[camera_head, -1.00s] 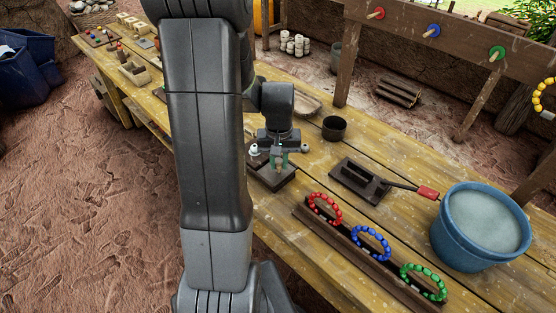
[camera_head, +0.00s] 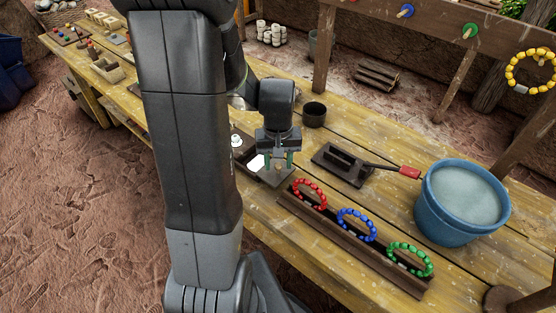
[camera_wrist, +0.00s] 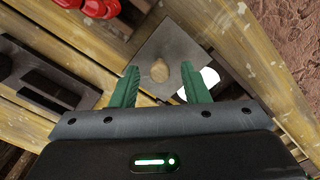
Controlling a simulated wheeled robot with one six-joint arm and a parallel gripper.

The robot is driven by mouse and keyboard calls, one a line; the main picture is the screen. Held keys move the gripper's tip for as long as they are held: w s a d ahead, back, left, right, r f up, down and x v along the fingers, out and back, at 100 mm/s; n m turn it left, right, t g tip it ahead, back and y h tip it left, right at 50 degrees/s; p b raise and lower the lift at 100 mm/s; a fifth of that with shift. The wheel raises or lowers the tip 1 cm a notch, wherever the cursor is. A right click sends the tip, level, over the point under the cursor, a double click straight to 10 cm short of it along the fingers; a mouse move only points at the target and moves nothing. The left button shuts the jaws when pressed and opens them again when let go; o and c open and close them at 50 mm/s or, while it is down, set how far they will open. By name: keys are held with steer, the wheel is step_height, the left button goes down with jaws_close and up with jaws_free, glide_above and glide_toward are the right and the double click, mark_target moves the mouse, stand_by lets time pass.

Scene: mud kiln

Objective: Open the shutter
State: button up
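The shutter is a flat dark plate (camera_head: 275,174) on the workbench with a small tan knob (camera_wrist: 160,70) on its top. In the wrist view the plate (camera_wrist: 165,45) looks grey and lies under my fingertips. A bright white opening (camera_head: 256,163) shows beside the plate; in the wrist view it (camera_wrist: 209,80) is partly hidden behind my right finger. My gripper (camera_head: 278,161) is over the plate. In the wrist view its green fingers (camera_wrist: 159,68) are spread, one on each side of the knob, with gaps to it.
A dark rack (camera_head: 350,240) with red, blue and green bead rings stands close on the right. Beyond it are a dark tool with a red handle (camera_head: 409,173), a blue bucket (camera_head: 458,205) and a dark cup (camera_head: 314,115). A small white knob-like thing (camera_head: 236,140) is left of my gripper.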

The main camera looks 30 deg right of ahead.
mark_target(278, 164)
steer(key=shift+r, duration=0.1)
step_height(278, 164, up, 14)
steer(key=shift+f+p, duration=0.2)
steer(key=shift+p, duration=0.1)
stand_by(0.6)
step_height(278, 164, down, 14)
steer(key=shift+f+b, duration=0.1)
steer(key=shift+b, duration=0.2)
steer(key=shift+w+a+r, duration=0.2)
steer(key=shift+w+a, duration=0.05)
steer(key=shift+w, duration=0.4)
